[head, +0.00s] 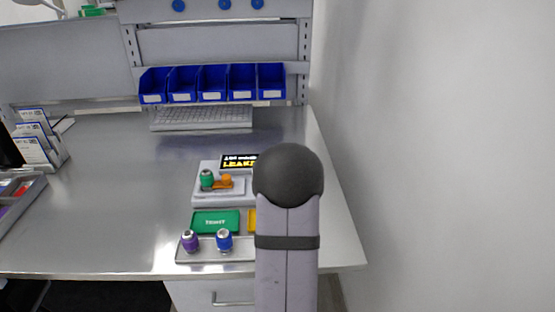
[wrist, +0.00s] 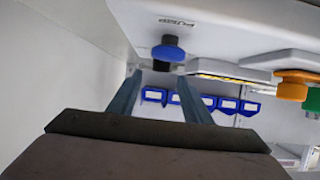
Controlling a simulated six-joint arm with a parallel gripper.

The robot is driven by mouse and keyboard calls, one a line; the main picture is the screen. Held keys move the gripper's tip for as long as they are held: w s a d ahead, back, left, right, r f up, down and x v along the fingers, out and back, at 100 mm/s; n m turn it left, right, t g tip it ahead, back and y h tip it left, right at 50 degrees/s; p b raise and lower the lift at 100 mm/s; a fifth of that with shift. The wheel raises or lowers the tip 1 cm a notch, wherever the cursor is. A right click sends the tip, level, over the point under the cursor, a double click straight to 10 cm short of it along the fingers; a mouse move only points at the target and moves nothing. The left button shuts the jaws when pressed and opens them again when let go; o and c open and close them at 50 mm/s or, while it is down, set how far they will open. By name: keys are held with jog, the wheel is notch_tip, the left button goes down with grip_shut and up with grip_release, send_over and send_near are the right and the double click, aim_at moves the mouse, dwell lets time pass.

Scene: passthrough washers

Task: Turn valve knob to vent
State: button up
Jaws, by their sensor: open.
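In the wrist view, a round blue knob (wrist: 168,52) on a dark stem stands on a pale grey panel, beside a small printed label too blurred to read surely. My gripper (wrist: 160,76) is open and empty, its two fingers apart; the knob shows just past the fingertips, roughly in line with the gap. I cannot tell whether they touch. In the head view my arm hides the gripper and this knob. A grey fixture (head: 205,198) holds a green-topped part (head: 207,179) and an orange knob (head: 227,180); the orange knob also shows at the wrist view's right (wrist: 292,90).
A black display (head: 238,161) with yellow letters stands behind the fixture. A green tray (head: 215,222), a partly hidden yellow one (head: 252,220), and purple (head: 190,241) and blue-topped (head: 224,240) parts lie in front. Blue bins (head: 212,83) and a keyboard (head: 201,117) are at the back.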

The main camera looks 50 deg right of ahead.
jog(key=shift+p+x, duration=0.95)
jog(key=shift+x, duration=2.4)
jog(key=shift+c, duration=0.7)
jog(key=c, duration=0.9)
